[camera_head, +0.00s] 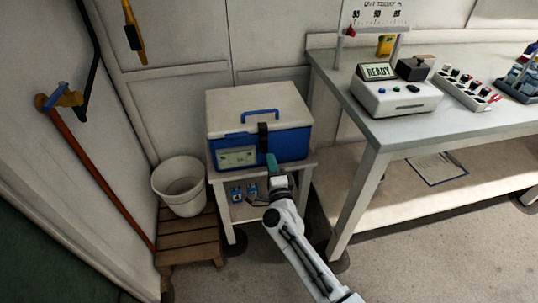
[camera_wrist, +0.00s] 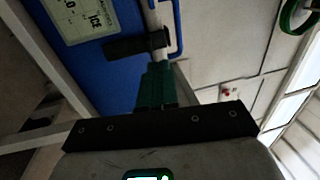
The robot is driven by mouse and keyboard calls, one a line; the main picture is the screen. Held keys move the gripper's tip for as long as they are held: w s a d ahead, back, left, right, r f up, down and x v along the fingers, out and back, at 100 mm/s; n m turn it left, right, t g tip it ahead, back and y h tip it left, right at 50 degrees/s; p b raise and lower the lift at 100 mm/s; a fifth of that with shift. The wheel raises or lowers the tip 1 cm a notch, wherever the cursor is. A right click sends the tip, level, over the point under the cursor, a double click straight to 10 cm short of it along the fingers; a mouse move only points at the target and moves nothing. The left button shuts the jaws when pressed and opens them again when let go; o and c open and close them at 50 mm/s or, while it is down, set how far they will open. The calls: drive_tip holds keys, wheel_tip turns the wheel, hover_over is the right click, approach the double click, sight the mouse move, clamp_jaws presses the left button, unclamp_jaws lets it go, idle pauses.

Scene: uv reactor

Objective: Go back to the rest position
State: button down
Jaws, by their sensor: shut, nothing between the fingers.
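My gripper (camera_head: 271,160) is at the end of my white arm, in front of the blue cooler box (camera_head: 288,146) with a white lid. Its green fingers (camera_wrist: 155,82) are together and empty. The cooler's lid is closed, and a blue handle (camera_head: 260,115) lies on top. A black latch strap (camera_head: 263,133) hangs down its front, just behind my fingertips. The latch also shows in the wrist view (camera_wrist: 130,47), just past the fingertips; I cannot tell whether they touch it.
The cooler stands on a small table (camera_head: 226,212). A white bucket (camera_head: 180,188) on a wooden pallet (camera_head: 190,240) is to the left. A workbench (camera_head: 450,122) at right holds a device reading READY (camera_head: 395,97) and a rack (camera_head: 466,86). Floor at lower right is clear.

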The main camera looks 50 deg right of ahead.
drive_tip(key=r+v, duration=0.1)
drive_tip(key=v, duration=0.5)
drive_tip(key=shift+s+a+p, duration=0.2)
drive_tip(key=shift+p, duration=0.25)
drive_tip(key=s+a+f+n+g+y+p, duration=0.1)
drive_tip(key=s+a+f+n+g+y, duration=0.15)
drive_tip(key=a+n+y, duration=1.3)
drive_tip(key=s+d+n+g+h, duration=0.1)
drive_tip(key=s+n+g, duration=0.3)
drive_tip(key=s, duration=0.8)
drive_tip(key=s+d+n+g+h, duration=0.1)
drive_tip(key=s+n+g+h, duration=0.2)
drive_tip(key=s+g, duration=0.6)
drive_tip(key=s+n+p, duration=0.1)
drive_tip(key=s+n, duration=0.1)
drive_tip(key=s, duration=0.1)
drive_tip(key=shift+s+d+r+h, duration=0.2)
drive_tip(key=shift+s+d+h, duration=0.05)
drive_tip(key=shift+d+h, duration=0.1)
drive_tip(key=c, duration=1.8)
unclamp_jaws()
drive_tip(key=shift+c, duration=0.2)
